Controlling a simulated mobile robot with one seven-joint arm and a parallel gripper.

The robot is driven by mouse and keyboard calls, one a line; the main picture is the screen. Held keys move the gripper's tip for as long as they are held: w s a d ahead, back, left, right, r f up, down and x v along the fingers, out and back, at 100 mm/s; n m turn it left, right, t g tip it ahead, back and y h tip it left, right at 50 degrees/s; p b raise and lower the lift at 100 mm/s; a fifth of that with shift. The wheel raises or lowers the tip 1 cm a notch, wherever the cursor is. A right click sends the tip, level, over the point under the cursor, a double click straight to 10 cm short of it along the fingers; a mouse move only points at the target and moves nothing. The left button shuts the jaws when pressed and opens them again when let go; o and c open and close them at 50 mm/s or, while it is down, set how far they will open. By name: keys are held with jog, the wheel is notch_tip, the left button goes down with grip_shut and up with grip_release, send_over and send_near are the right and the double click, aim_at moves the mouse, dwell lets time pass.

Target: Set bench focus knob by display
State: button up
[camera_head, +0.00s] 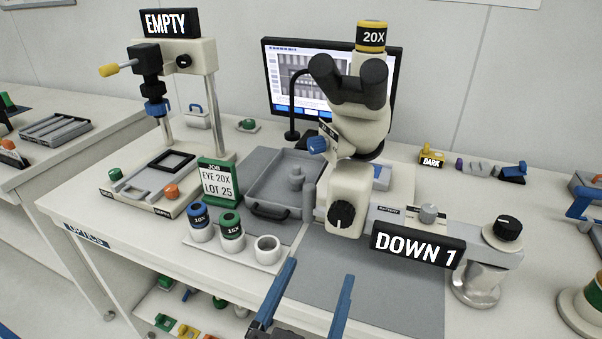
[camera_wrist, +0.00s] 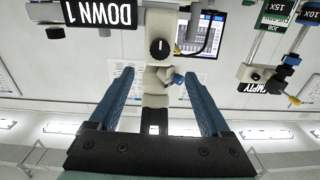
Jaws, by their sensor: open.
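A black display (camera_head: 418,246) on the bench microscope (camera_head: 356,130) reads "DOWN 1"; it also shows upside down in the wrist view (camera_wrist: 100,13). A black round knob (camera_head: 341,214) with a white pointer line sits low on the microscope's front; it shows in the wrist view too (camera_wrist: 160,48). A blue knob (camera_head: 317,145) with a small tag is on its left side. Another black knob (camera_head: 508,228) tops the post at right. I cannot tell which is the focus knob. My gripper (camera_head: 319,270) is open and empty, in front of and below the front knob, touching nothing.
A second stand (camera_head: 205,90) reads "EMPTY". The grey mat (camera_head: 400,295) is clear.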

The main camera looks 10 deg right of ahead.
aim_at(340, 217)
jog(key=p+x, duration=0.3)
jog(key=x, duration=0.9)
jog(key=shift+w, duration=0.15)
grip_shut()
